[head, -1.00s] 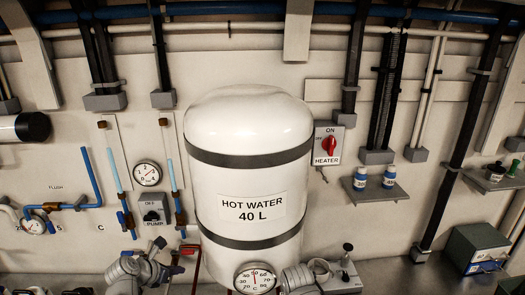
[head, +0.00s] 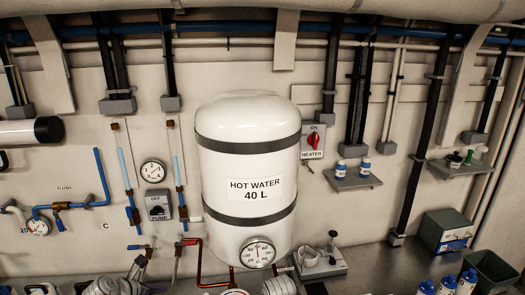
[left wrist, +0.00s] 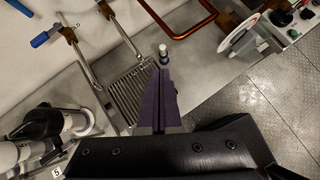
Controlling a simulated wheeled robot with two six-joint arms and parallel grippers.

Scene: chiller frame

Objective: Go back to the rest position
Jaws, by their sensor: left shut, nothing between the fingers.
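My left gripper (left wrist: 165,105) shows in the left wrist view as purple fingers pressed together, with nothing between them. It is over the drain grate (left wrist: 125,92); a small white-topped bottle (left wrist: 163,52) shows just beyond the fingertips, apart from them as far as I can tell. In the head view only pale parts of my arms show along the bottom edge, and I cannot make out the left fingertips there. My right gripper is not visible.
The hot water tank (head: 247,150) stands against the wall above copper pipes (head: 206,270). A heater switch (head: 313,142), bottles on a shelf (head: 353,181) and a green box (head: 443,231) are at right.

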